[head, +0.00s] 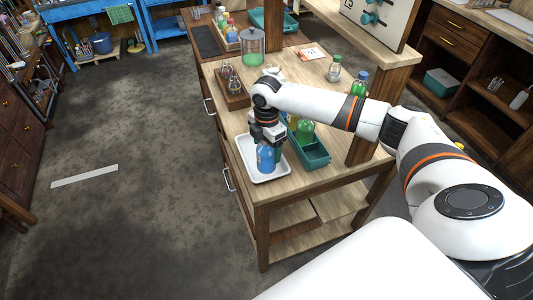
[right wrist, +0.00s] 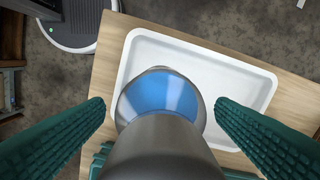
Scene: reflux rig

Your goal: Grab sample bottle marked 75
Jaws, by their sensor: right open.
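A bottle with blue liquid (head: 265,158) stands in a white tray (head: 244,150) at the near left corner of the wooden bench. No number on it is readable. My right gripper (head: 268,138) is directly above and around its top. In the right wrist view, the bottle's grey cap and blue body (right wrist: 160,95) lie between the two green fingers, with a gap on each side. The right gripper is open and holds nothing. The white tray (right wrist: 235,85) lies beyond the bottle there. My left gripper is not in view.
A teal divided bin (head: 317,157) with a green bottle (head: 305,131) stands right of the tray. A wooden rack with small flasks (head: 232,92) is behind. A large jar (head: 252,50), a capped bottle (head: 335,68) and a blue-capped green bottle (head: 359,83) stand farther back.

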